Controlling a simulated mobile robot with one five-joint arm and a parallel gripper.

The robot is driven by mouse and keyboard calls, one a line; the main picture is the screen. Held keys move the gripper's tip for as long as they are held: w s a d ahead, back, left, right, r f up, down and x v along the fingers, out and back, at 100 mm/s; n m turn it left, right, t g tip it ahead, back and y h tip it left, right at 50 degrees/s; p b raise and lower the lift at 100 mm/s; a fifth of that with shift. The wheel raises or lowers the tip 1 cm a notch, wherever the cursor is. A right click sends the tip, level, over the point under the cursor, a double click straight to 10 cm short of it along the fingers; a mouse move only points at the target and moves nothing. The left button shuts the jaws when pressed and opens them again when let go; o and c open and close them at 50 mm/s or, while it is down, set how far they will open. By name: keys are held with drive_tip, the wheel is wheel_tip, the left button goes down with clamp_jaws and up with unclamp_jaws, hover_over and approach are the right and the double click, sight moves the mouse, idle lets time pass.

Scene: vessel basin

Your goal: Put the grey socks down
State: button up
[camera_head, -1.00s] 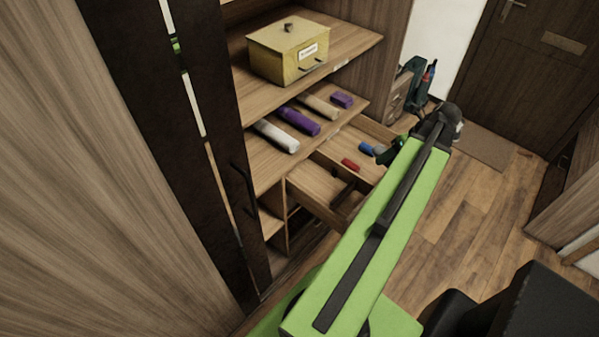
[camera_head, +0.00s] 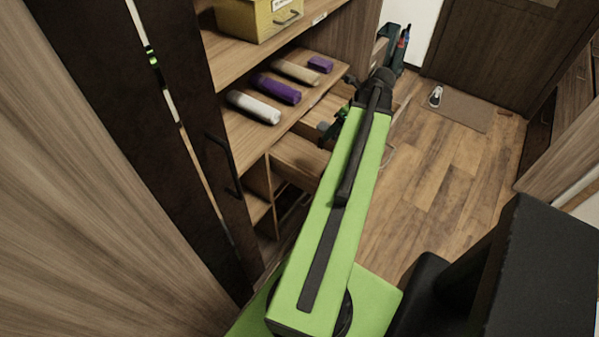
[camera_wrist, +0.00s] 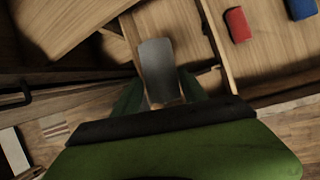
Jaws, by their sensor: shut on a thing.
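The grey socks (camera_wrist: 158,68) show in the wrist view as a smooth grey bundle. My gripper (camera_wrist: 160,98) is shut on their near end, and the far end sticks out ahead of its fingers. The socks are over an open wooden drawer (camera_wrist: 187,25); I cannot tell whether they touch its floor. In the head view my gripper (camera_head: 335,127) is at the open drawers below the shelf, partly hidden by my green arm. The socks are hard to make out there.
A red bundle (camera_wrist: 237,24) and a blue one (camera_wrist: 301,8) lie in the drawer on the right. White (camera_head: 253,107), purple (camera_head: 276,88) and beige (camera_head: 295,72) rolls lie on the shelf above, below a yellow box (camera_head: 258,18).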

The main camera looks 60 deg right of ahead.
drive_tip(key=n+b, duration=0.2)
drive_tip(key=b, duration=0.5)
hover_over(312, 169)
drive_tip(key=s+a, duration=0.2)
drive_tip(key=a, duration=0.1)
wheel_tip(312, 169, down, 11)
drive_tip(key=shift+y, duration=0.4)
drive_tip(key=f+b, duration=1)
drive_tip(key=shift+w+d, duration=0.15)
drive_tip(key=shift+w, duration=0.05)
drive_tip(key=shift+r, duration=0.3)
drive_tip(key=shift+f, duration=0.2)
drive_tip(key=o, duration=1.3)
